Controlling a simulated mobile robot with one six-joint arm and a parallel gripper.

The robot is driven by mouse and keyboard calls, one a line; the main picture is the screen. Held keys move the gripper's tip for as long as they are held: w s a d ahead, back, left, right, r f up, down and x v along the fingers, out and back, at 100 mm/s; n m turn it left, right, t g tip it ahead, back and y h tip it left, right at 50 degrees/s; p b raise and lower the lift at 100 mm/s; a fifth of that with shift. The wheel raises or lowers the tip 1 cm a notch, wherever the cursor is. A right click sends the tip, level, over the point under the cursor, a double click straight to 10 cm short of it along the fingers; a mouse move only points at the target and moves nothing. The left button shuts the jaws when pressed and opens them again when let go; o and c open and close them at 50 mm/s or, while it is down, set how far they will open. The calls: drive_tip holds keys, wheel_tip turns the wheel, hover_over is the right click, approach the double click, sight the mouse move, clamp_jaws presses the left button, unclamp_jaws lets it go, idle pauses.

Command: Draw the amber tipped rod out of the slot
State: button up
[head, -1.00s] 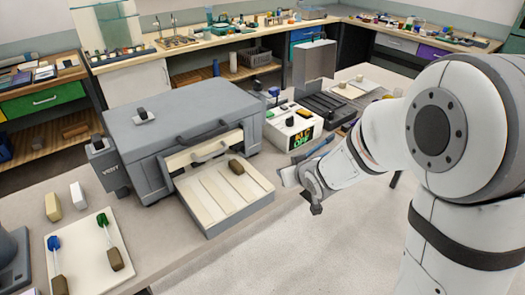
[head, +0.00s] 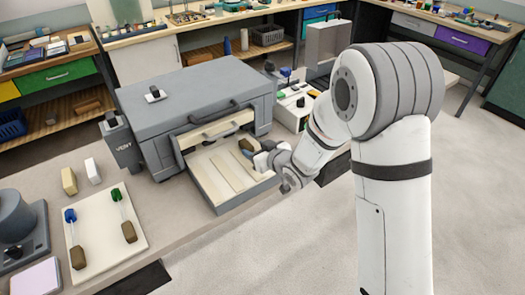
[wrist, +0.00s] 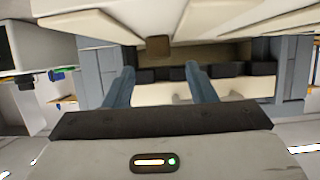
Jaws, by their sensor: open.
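A brown rod handle (head: 246,144) sticks out over the right part of the cream slotted tray (head: 213,188) at the front of the grey box. The rod's shaft and tip are hidden inside the box, so I cannot see an amber tip. My gripper (head: 262,160) is close in front of this handle, over the tray's right edge. In the wrist view my gripper (wrist: 160,84) is open, with two blue-grey fingers apart and nothing between them. A brown block (wrist: 157,48), seemingly the handle, shows just beyond the fingertips, apart from them.
The grey box (head: 195,98) has a handle bar above its opening. A white board (head: 105,238) at left holds a blue-tipped and a green-tipped rod. A vent post (head: 121,148) stands left of the box. A white device (head: 292,110) stands to its right.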

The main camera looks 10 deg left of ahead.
sight(248, 146)
drive_tip(key=shift+p+x, duration=0.4)
drive_tip(key=shift+x, duration=2.3)
drive_tip(key=shift+c, duration=0.2)
drive_tip(key=shift+s+d, duration=0.1)
drive_tip(key=c, duration=1.1)
